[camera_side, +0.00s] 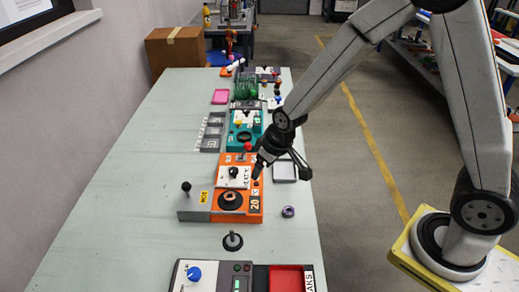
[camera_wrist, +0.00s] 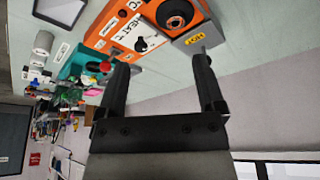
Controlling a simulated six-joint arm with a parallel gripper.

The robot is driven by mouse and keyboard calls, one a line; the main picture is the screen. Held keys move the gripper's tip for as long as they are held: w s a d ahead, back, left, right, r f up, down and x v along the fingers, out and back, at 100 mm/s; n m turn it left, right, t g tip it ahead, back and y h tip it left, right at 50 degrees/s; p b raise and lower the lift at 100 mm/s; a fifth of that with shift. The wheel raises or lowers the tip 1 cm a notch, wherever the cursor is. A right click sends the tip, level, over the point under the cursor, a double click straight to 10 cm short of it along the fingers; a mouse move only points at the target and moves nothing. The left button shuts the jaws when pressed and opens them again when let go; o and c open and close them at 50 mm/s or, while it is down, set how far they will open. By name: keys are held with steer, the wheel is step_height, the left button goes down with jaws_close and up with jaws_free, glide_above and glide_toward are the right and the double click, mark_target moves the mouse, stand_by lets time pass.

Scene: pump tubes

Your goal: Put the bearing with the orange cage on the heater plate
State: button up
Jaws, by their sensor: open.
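The orange heater unit (camera_side: 237,178) stands on the bench, with a black round heater plate (camera_side: 230,200) near its front. In the wrist view the plate (camera_wrist: 176,14) shows a dark ring with an orange-brown middle; I cannot tell whether this is the orange-caged bearing sitting on it. A small grey-purple ring (camera_side: 288,211) lies on the bench right of the heater; its cage colour does not read as orange. My gripper (camera_side: 281,175) is open and empty above the heater's right side; in the wrist view its fingers (camera_wrist: 162,66) are wide apart.
A grey block with a HOT label and black-knobbed post (camera_side: 186,189) adjoins the heater's left. A black-based post (camera_side: 233,241) stands in front. A control box with a blue knob (camera_side: 194,274) and a red tray (camera_side: 288,280) are nearest. A teal unit (camera_side: 242,130) stands behind.

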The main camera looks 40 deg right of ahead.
steer(key=s+d+r+m, duration=0.1)
steer(key=s+d+r, duration=0.1)
steer(key=s, duration=0.5)
steer(key=s+d+r+m+g, duration=0.1)
steer(key=s+d+r, duration=0.1)
steer(key=s, duration=0.4)
steer(key=shift+s+d+r+h, duration=0.3)
steer(key=shift+s+d+h, duration=0.1)
steer(key=shift+d, duration=0.35)
steer(key=shift+w, duration=0.15)
steer(key=shift+c, duration=0.3)
